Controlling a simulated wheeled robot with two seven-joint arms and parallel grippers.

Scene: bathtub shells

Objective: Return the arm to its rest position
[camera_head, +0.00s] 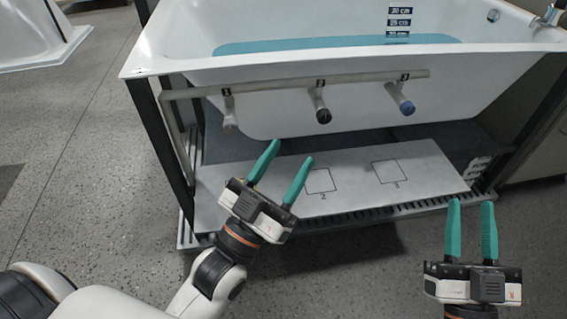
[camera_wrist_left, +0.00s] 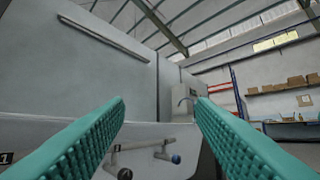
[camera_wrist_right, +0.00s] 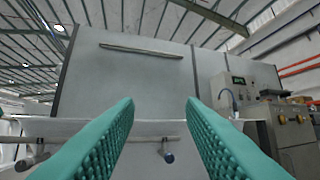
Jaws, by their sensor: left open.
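My left gripper (camera_head: 281,171) is in front of the bathtub's lower left, over the white numbered board. Its green fingers are spread and empty, also in the left wrist view (camera_wrist_left: 160,130). My right gripper (camera_head: 472,230) is at the lower right of the head view, in front of the stand's edge. Its green fingers stand apart with nothing between them, also in the right wrist view (camera_wrist_right: 160,130). Both grippers point toward the tub and touch nothing that I can see.
The white bathtub (camera_head: 290,105) holds blue water. A pipe rail (camera_head: 270,84) with three numbered outlets runs along its front. The white board (camera_head: 430,170) with marked squares lies below on a slatted base. Grey floor (camera_head: 90,150) is free at left. Another tub (camera_head: 35,35) stands far left.

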